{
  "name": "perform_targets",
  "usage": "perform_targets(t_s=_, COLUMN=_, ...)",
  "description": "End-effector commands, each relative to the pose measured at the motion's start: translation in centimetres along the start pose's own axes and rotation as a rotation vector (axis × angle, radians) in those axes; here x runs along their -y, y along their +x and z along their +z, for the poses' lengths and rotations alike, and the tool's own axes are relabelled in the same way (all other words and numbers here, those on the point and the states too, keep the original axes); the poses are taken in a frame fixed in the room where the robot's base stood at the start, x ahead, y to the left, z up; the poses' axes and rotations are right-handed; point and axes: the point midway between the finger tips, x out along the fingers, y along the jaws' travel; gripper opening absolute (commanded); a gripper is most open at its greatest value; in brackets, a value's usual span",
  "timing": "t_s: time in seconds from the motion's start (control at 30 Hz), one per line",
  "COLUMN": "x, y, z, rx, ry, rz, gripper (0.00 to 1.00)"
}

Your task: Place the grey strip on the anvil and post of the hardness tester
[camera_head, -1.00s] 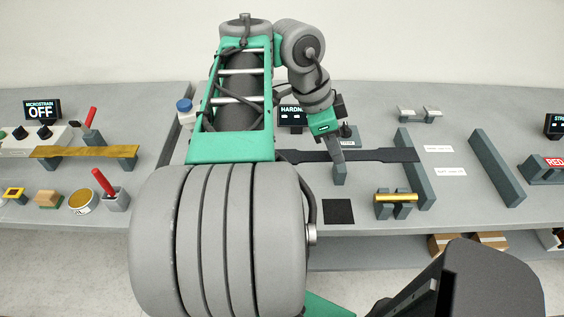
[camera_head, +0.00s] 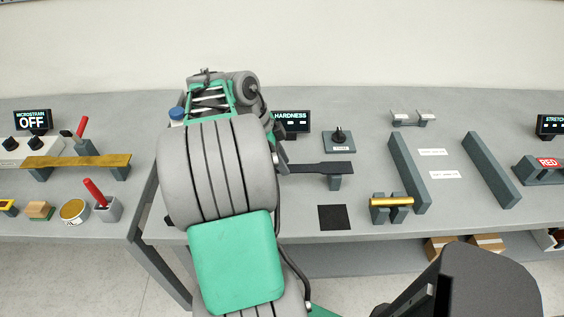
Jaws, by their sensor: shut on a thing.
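The dark grey strip (camera_head: 320,168) lies level, its right end over a short grey post (camera_head: 334,183); whether it touches the post I cannot tell. Its left part is hidden behind my arm. The hardness tester's display (camera_head: 291,121) stands behind it, partly covered by my arm; I cannot make out the anvil. A green edge of my gripper (camera_head: 270,130) shows beside my upper arm. Its fingers are hidden, at the covered left part of the strip, which has moved along with the gripper and is held in it.
A black square pad (camera_head: 335,217) lies in front of the post. A knob on a plate (camera_head: 339,141) stands behind the strip. To the right are a brass rod on a cradle (camera_head: 391,202) and two long grey rails (camera_head: 410,172) (camera_head: 490,168). A brass strip (camera_head: 78,161) lies left.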

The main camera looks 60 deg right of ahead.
Motion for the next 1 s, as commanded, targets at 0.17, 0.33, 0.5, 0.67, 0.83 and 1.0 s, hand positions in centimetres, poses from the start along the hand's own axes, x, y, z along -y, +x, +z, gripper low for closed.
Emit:
perform_targets(t_s=0.17, x=0.1, y=0.1, z=0.1, rx=0.001, ry=0.003, rz=-0.005, gripper=0.0)
perform_targets(t_s=0.33, x=0.1, y=0.4, z=0.2, rx=0.001, ry=0.003, rz=-0.005, gripper=0.0)
perform_targets(t_s=0.5, x=0.0, y=0.4, z=0.2, rx=0.001, ry=0.001, rz=-0.002, gripper=0.38)
perform_targets(t_s=0.67, x=0.0, y=0.4, z=0.2, rx=0.001, ry=0.001, rz=-0.002, gripper=0.49)
perform_targets(t_s=0.83, x=0.0, y=0.4, z=0.2, rx=0.001, ry=0.001, rz=-0.002, gripper=0.49)
perform_targets(t_s=1.0, x=0.1, y=-0.8, z=0.1, rx=0.001, ry=0.0, rz=-0.004, gripper=0.49)
